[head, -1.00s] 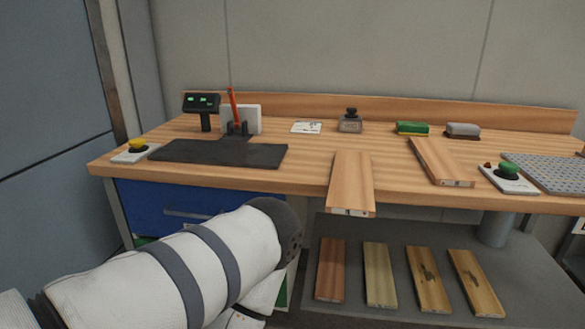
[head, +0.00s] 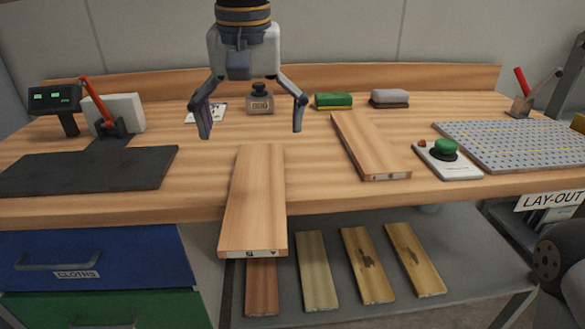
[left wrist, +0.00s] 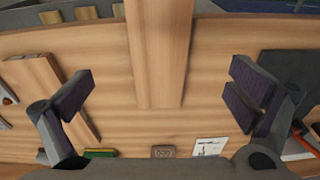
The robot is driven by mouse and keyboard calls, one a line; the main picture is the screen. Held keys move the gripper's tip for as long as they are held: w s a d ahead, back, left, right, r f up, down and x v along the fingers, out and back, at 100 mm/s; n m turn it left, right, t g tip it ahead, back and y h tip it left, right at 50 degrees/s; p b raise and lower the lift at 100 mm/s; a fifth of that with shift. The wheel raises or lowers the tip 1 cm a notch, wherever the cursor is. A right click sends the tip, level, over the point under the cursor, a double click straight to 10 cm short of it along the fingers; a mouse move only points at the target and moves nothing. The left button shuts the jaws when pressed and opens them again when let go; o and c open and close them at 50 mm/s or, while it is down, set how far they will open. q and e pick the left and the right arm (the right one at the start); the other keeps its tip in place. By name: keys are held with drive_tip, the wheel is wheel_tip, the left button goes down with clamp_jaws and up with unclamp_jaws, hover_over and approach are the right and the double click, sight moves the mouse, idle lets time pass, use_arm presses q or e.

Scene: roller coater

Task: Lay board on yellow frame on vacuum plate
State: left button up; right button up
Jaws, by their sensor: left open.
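A light wooden board (head: 256,195) lies on the bench with its near end overhanging the front edge. A second board (head: 368,146) lies slanted to its right. My left gripper (head: 250,128) hangs open and empty above the bench, just beyond the far end of the overhanging board. In the left wrist view, that board (left wrist: 160,50) runs between the open fingers (left wrist: 162,92), apart from them. The grey perforated plate (head: 520,146) is at the bench's right. My right gripper is not in view.
A green-button box (head: 447,160) stands between the second board and the perforated plate. A dark mat (head: 90,170) lies at left. A black-knobbed block (head: 260,99), a green block (head: 333,101) and a grey block (head: 390,98) sit at the back. Several boards lie on the lower shelf (head: 455,265).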

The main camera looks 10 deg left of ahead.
use_arm(q)
approach(257, 184)
drive_tip(key=shift+s+a+f, duration=0.15)
drive_tip(key=shift+s+f, duration=0.4)
drive_tip(key=shift+f, duration=0.3)
drive_tip(key=f, duration=0.2)
drive_tip(key=w+f, duration=0.1)
drive_tip(key=f, duration=0.1)
drive_tip(key=w+f, duration=0.1)
drive_tip(key=f, duration=0.1)
drive_tip(key=shift+f, duration=0.25)
